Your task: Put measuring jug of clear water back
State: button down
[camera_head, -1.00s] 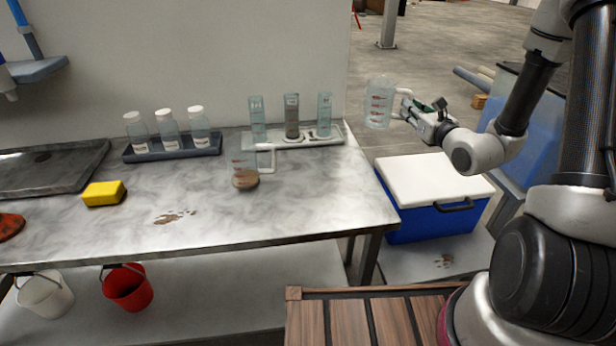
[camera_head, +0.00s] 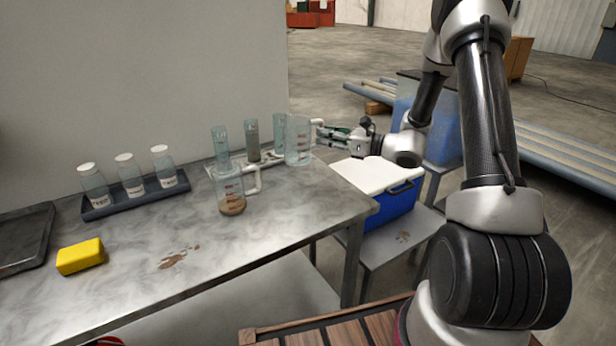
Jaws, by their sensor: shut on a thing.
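The measuring jug of clear water (camera_head: 298,142) is a clear jug with red markings and a white handle. My gripper (camera_head: 322,130) is shut on its handle from the right. The jug appears upright at the right end of the white rack, in front of the rightmost clear cylinder. I cannot tell whether its base touches anything. A second measuring jug (camera_head: 231,192), with brown sediment at its bottom, stands on the metal table (camera_head: 290,220) with its handle to the right.
The white rack (camera_head: 238,171) holds several cylinders, one with grey contents (camera_head: 252,142). A dark tray (camera_head: 136,197) holds three white-capped bottles. A yellow sponge (camera_head: 80,256) and brown stains lie on the table. A blue cooler (camera_head: 392,205) stands beyond the right edge. The front right tabletop is clear.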

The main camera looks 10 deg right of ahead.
notch_tip(320, 180, down, 8)
jog(key=shift+f, duration=0.2)
dwell(0.3)
jog(key=c, duration=1.5)
grip_release()
jog(key=shift+f, duration=0.15)
jog(key=shift+o, duration=0.2)
